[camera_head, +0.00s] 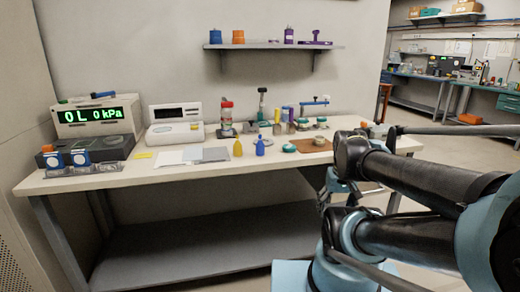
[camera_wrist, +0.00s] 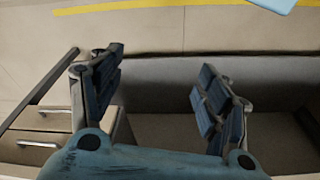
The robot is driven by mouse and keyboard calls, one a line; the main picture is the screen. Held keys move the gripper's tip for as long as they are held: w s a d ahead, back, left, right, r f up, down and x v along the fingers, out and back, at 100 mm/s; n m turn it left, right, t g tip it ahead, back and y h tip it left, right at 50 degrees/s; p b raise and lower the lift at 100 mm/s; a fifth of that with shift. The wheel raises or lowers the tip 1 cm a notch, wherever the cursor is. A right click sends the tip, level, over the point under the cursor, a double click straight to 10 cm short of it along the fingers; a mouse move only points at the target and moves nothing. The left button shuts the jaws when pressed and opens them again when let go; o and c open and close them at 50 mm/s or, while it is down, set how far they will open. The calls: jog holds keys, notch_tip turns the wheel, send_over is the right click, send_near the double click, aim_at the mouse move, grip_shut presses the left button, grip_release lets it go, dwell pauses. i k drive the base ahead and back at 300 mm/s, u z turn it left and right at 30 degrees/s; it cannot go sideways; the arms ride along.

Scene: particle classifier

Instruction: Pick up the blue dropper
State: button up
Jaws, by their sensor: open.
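The blue dropper (camera_head: 260,146) stands upright near the front edge of the white bench in the head view. A similar yellow dropper (camera_head: 238,148) stands just to its left, apart from it. My gripper (camera_wrist: 162,95) is open and empty in the wrist view, its two padded fingers spread wide. In that view it faces the floor and some furniture, and no dropper shows there. In the head view my arm is at the right, beside the bench's right end, well apart from the dropper. The gripper's fingers cannot be made out clearly there.
The white bench (camera_head: 190,176) also holds a pressure display (camera_head: 92,115), a scale (camera_head: 175,128), grey and white sheets (camera_head: 204,155), and a brown board (camera_head: 312,145) with a small dish right of the dropper. Several small tools stand behind. A wall shelf (camera_head: 270,46) hangs above.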

aim_at(260, 145)
jog(key=u, duration=2.6)
jog(key=k, duration=1.05)
jog(key=z, duration=2.45)
